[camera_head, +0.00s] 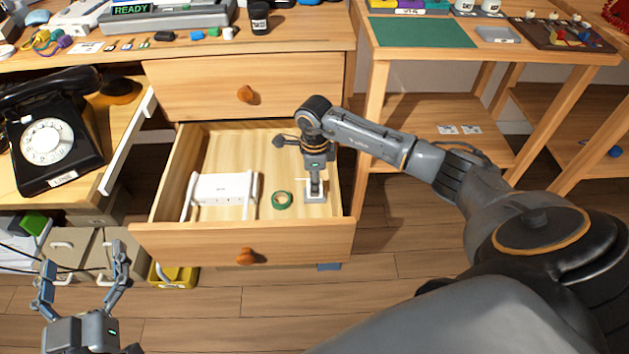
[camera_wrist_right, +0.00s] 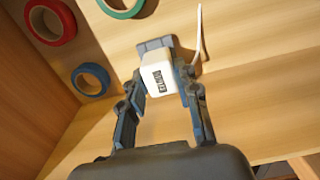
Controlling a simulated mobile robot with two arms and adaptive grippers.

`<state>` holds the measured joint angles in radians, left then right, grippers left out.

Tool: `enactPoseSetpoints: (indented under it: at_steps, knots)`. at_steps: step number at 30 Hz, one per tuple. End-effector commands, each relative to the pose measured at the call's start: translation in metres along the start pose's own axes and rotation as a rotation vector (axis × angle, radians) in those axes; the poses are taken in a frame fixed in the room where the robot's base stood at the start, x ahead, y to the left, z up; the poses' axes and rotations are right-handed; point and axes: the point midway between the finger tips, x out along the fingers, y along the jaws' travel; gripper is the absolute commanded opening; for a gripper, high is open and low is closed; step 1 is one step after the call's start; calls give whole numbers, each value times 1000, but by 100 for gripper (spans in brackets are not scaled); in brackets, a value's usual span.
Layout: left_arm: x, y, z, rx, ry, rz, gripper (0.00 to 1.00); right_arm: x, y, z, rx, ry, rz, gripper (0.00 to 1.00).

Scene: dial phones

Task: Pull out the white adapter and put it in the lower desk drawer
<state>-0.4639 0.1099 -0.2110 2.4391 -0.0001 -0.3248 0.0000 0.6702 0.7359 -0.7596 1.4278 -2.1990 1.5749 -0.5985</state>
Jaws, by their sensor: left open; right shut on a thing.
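The lower desk drawer (camera_head: 192,241) is pulled open. My right gripper (camera_head: 315,188) reaches down into its right side and is shut on the white adapter. In the right wrist view the adapter (camera_wrist_right: 158,76), a small white block with a dark label, sits between the fingers of my right gripper (camera_wrist_right: 162,84). I cannot tell whether it touches the drawer floor. A thin white strip (camera_wrist_right: 198,38) shows beside it. My left gripper (camera_head: 84,264) is open and empty at the lower left, outside the drawer.
The drawer also holds a white router (camera_head: 222,188) and a green tape ring (camera_head: 282,200). The upper drawer (camera_head: 200,88) is shut. A black dial phone (camera_head: 50,140) stands at the left.

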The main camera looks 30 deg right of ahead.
Motion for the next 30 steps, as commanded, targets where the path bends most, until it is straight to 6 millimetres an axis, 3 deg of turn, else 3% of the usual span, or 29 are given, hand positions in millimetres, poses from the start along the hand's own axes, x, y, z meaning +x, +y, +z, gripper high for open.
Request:
enactPoseSetpoints:
  at_steps: [2,3,6,7,19,30]
  knots:
    - [0,0,0,0,0,0,87,0,0,0,0,0,0,14]
    - [0,0,0,0,0,0,87,0,0,0,0,0,0,36]
    - [0,0,0,0,-1,0,87,0,0,0,0,0,0,56]
    - [0,0,0,0,-1,0,87,0,0,0,0,0,0,58]
    - [0,0,2,-1,-6,0,87,-8,-1,0,0,-1,-1,58]
    - [0,0,1,0,-4,0,87,-82,-1,0,0,-2,-4,58]
